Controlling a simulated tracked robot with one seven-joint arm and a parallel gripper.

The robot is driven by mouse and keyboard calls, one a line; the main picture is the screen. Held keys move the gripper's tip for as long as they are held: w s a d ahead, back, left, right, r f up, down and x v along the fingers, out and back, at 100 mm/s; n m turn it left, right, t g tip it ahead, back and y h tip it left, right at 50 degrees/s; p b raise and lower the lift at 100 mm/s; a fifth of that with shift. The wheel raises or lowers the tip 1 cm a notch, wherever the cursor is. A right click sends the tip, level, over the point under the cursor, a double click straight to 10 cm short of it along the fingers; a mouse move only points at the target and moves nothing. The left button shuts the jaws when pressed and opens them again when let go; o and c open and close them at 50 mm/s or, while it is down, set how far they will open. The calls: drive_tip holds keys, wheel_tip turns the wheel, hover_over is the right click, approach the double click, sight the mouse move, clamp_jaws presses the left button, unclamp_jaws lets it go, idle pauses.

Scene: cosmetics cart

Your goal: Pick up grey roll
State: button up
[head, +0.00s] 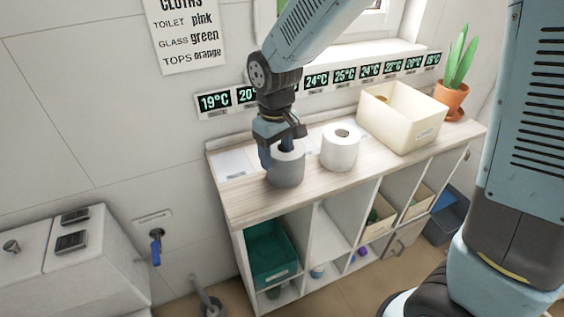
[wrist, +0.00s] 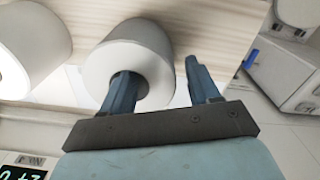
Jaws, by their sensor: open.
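The grey roll (head: 286,170) stands upright near the left end of the wooden shelf top. It also shows in the wrist view (wrist: 146,50), with its hole facing the camera. My gripper (head: 277,152) points down over the roll and is open. In the wrist view, one finger of my gripper (wrist: 160,78) reaches into the roll's hole, and the other is outside, to the right of the roll. The roll's wall lies between the fingers. A gap shows beside the outer finger. Contact at the inner finger cannot be told.
A white roll (head: 340,150) stands just right of the grey one. A cream box (head: 405,125) and a potted plant (head: 452,95) are farther right on the shelf top. Temperature displays (head: 316,80) line the wall behind. A green bin (head: 270,250) sits in a cubby below.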

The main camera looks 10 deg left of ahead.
sight(277, 169)
drive_tip(key=shift+f, duration=2.75)
drive_tip(key=c, duration=1.1)
